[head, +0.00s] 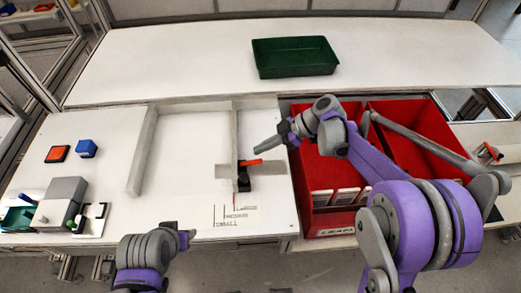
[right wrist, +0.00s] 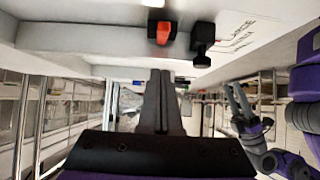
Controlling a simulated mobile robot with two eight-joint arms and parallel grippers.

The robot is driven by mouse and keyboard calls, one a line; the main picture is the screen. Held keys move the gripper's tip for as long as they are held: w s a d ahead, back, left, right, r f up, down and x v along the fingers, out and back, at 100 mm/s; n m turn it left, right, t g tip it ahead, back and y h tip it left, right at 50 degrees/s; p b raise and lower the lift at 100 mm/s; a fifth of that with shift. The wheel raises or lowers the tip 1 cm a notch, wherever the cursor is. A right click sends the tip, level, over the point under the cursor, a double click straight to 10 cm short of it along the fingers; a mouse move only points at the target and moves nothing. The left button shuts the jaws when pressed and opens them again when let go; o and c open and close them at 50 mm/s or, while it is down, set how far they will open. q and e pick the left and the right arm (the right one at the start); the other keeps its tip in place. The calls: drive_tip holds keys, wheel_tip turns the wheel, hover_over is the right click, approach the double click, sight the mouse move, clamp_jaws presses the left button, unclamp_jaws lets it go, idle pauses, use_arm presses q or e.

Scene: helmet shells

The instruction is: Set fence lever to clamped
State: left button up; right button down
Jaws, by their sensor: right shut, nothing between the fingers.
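The fence lever (head: 250,162) is a short red-orange bar beside the grey fence (head: 236,125), pointing right in the head view. A black block (head: 244,184) sits just below it. In the right wrist view the lever's red end (right wrist: 163,33) shows near the top, with a black knob (right wrist: 202,45) to its right. My right gripper (head: 257,150) is shut and empty, close to the lever; I cannot tell whether it touches. Its closed fingers (right wrist: 160,75) show in the wrist view. My left gripper (head: 189,237) is at the table's front edge; its fingers (right wrist: 236,88) look apart and empty.
Red bins (head: 320,205) stand right of the white table, under my right arm. A green tray (head: 295,57) lies on the back table. Lines and lettering (head: 235,213) mark the tabletop.

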use_arm(q)
drive_tip(key=shift+s+a+f+b, duration=0.1)
drive_tip(key=shift+a+f+b, duration=0.15)
drive_tip(key=shift+f, duration=0.45)
use_arm(e)
drive_tip(key=d+f, duration=0.1)
drive_tip(key=d, duration=0.6)
drive_tip(key=shift+d+f, duration=0.25)
